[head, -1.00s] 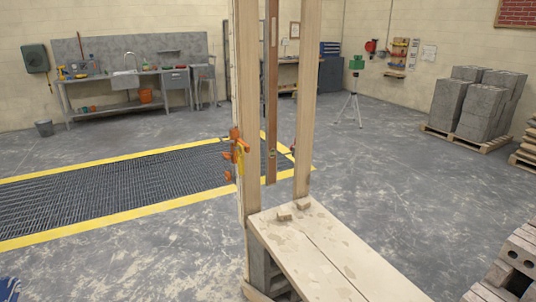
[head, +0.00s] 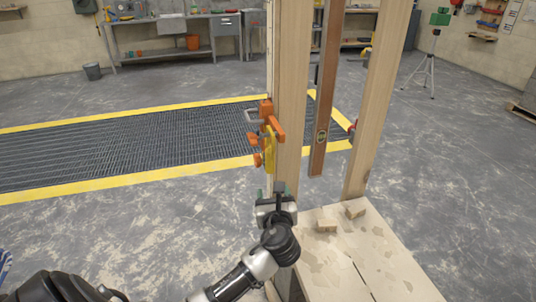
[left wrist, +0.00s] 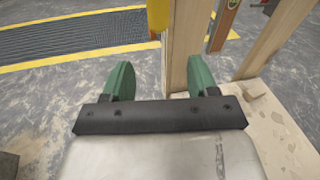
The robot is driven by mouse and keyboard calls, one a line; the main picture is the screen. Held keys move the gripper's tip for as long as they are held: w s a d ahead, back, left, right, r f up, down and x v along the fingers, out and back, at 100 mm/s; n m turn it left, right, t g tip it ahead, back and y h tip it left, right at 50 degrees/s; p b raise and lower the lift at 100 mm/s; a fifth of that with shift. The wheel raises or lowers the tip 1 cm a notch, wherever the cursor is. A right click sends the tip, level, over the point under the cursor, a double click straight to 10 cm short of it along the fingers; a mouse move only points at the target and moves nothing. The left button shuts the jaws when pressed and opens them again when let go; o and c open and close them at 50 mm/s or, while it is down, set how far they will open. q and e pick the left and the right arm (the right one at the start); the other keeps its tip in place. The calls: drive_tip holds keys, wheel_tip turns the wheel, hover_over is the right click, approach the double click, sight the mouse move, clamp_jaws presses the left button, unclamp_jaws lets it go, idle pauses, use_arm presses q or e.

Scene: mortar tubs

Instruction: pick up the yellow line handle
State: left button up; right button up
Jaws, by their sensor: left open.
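The yellow line handle (head: 269,152) hangs upright against the left wooden post (head: 290,110), just below and in front of an orange clamp (head: 267,112). In the left wrist view its lower end (left wrist: 158,14) shows at the top edge, slightly left of the post. My left gripper (head: 278,190) is just below the handle in the head view. In the left wrist view its green fingers (left wrist: 161,72) are spread with nothing gripped between them; the handle's end lies beyond them. My right gripper is not in view.
A wooden level (head: 328,100) hangs between the left post and the right post (head: 378,95). A plank platform (head: 345,262) with small wood-coloured blocks (head: 355,209) is at the right. A yellow-edged floor grate (head: 120,150) lies behind. Open floor is at the left.

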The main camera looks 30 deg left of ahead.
sight(269, 156)
use_arm(q)
drive_tip(key=shift+y, duration=0.6)
drive_tip(key=w+a+r, duration=0.1)
drive_tip(key=r, duration=0.1)
drive_tip(key=w+a+r, duration=0.2)
drive_tip(key=shift+w+a, duration=0.25)
drive_tip(key=shift+w, duration=0.05)
drive_tip(key=x, duration=0.3)
drive_tip(key=p+x, duration=0.1)
drive_tip(key=x, duration=0.2)
drive_tip(key=shift+w+d+r, duration=0.1)
drive_tip(key=shift+w+r, duration=0.1)
drive_tip(key=shift+w, duration=0.15)
drive_tip(key=shift+s, duration=0.1)
drive_tip(key=shift+c, duration=0.2)
drive_tip(key=c, duration=1)
